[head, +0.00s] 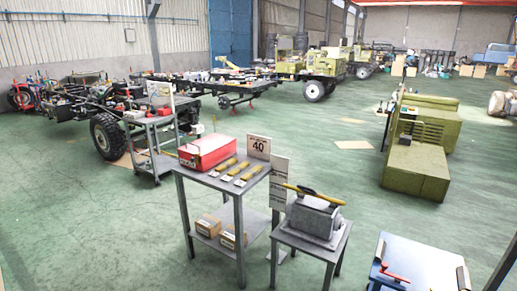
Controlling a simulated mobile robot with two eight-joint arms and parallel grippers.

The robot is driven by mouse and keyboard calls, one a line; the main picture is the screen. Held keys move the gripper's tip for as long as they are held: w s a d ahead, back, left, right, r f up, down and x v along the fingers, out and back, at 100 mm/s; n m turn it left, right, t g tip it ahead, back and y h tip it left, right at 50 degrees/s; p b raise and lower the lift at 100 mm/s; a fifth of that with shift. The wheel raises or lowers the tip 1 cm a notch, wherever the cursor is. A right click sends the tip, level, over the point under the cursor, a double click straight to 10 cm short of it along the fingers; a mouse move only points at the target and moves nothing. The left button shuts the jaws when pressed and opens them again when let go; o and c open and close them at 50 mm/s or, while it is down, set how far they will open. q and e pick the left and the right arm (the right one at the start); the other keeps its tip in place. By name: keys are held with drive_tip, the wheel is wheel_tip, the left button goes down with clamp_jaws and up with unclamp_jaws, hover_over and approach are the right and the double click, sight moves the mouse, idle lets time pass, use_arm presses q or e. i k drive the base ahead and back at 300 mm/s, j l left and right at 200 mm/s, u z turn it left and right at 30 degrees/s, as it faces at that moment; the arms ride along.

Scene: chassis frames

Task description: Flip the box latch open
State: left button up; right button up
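A red box (207,152) sits shut on the top of a grey two-level table (222,191) left of centre. A small pale fitting shows on its front, too small to tell whether it is a latch or how it stands. A grey metal unit (315,216) with a long yellow bar across its top stands on a second grey stand (290,235) to the right. I cannot tell whether that unit has a latch. Neither of my grippers is in view.
Several yellow-handled tools (236,172) and a sign marked 40 (258,146) are beside the red box. Cardboard boxes (208,225) lie on the lower shelf. A blue-topped bench (425,265) stands lower right, green machinery (418,170) behind. Green floor (90,220) is clear at left.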

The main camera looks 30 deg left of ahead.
sight(192, 160)
drive_tip(key=i+j+u, duration=0.25)
drive_tip(key=j, duration=0.2)
drive_tip(key=i+j+u, duration=0.1)
drive_tip(key=j+u, duration=0.15)
drive_tip(key=j, duration=0.25)
drive_tip(key=i+j+u, duration=0.25)
drive_tip(key=j, duration=0.15)
drive_tip(key=i+j+u, duration=0.25)
drive_tip(key=j, duration=0.1)
